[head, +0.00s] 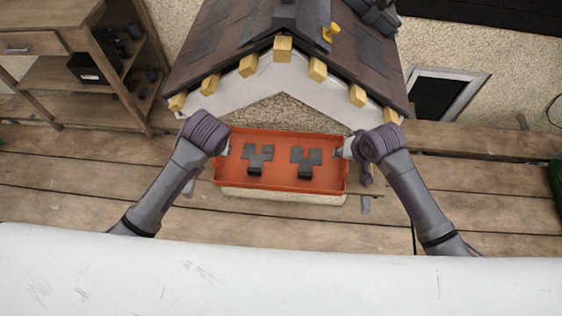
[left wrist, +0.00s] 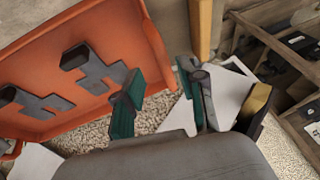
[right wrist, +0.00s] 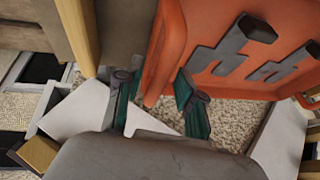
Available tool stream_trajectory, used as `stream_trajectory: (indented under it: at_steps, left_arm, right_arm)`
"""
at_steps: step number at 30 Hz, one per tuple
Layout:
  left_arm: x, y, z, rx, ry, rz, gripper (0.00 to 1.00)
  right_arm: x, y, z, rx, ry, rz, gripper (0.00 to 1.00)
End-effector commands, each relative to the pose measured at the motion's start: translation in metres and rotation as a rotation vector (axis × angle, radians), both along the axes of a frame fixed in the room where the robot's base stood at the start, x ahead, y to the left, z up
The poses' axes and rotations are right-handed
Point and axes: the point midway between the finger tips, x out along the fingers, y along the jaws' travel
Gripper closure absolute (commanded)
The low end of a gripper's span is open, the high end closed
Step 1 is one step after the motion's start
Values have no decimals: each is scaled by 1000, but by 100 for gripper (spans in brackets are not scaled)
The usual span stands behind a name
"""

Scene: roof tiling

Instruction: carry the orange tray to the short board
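The orange tray (head: 225,180) is in the middle of the head view, in front of the small roof's gable. Two dark grey stepped pieces (head: 258,157) (head: 306,159) lie in it. My left gripper (head: 226,150) is at the tray's left end, its teal fingers on both sides of the end wall in the left wrist view (left wrist: 158,78). My right gripper (head: 345,149) is at the right end, its fingers likewise astride that wall in the right wrist view (right wrist: 160,82). Both look shut on the tray. I cannot tell which plank is the short board.
The tiled roof (head: 220,65) with yellow rafter ends rises just behind the tray. A yellow tool (head: 330,32) lies on it. A wooden shelf unit (head: 100,100) stands at left. A dark framed opening (head: 435,97) is at right. Wooden planks (head: 90,190) run across, mostly clear.

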Motion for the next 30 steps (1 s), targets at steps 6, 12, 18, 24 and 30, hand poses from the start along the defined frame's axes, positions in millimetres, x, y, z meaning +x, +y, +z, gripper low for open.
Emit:
stream_trajectory:
  at_steps: [6, 12, 18, 24, 30]
  left_arm:
    - [-14, -7, 34, -2, -1, -2, 60]
    - [-20, -9, 45, -2, 1, -1, 60]
    - [-20, -9, 46, -2, 1, -1, 60]
    - [-20, -9, 45, -2, 1, -1, 60]
    - [-20, -9, 45, -2, 1, -1, 60]
  right_arm:
    - [0, 0, 0, -1, 0, 0, 62]
    - [-1, -1, 3, -1, -1, -1, 62]
    - [-13, -6, 30, -1, -3, 2, 62]
    - [-29, -13, 71, 0, -5, 1, 62]
    - [-41, -19, 98, 0, -2, 0, 62]
